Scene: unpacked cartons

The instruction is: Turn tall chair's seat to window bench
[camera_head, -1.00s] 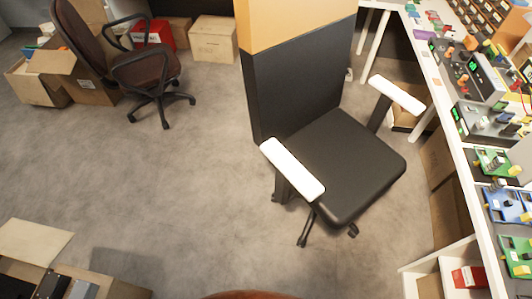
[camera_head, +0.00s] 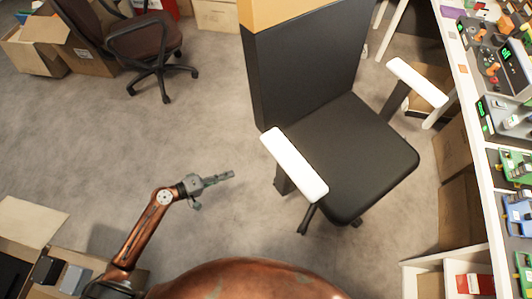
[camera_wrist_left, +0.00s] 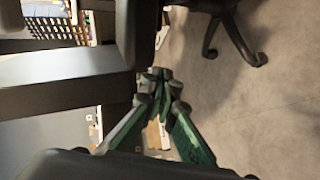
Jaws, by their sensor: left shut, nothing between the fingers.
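The tall chair (camera_head: 352,158) has a black seat, a tall black back with an orange top and white armrest pads. Its seat front points toward the lower right of the head view. The workbench on the right (camera_head: 478,150) is covered with devices; I cannot tell whether it is the window bench. My left gripper (camera_head: 232,174) is shut and empty, left of the chair's near armrest (camera_head: 294,163) and apart from it. In the left wrist view the shut fingers (camera_wrist_left: 160,75) point toward dark chair parts. My right gripper is not in view.
A brown office chair (camera_head: 145,45) stands at the back left among open cartons (camera_head: 85,75). Another open carton (camera_head: 40,235) is at the lower left. A white shelf unit (camera_head: 448,262) stands at the lower right. Grey floor left of the tall chair is clear.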

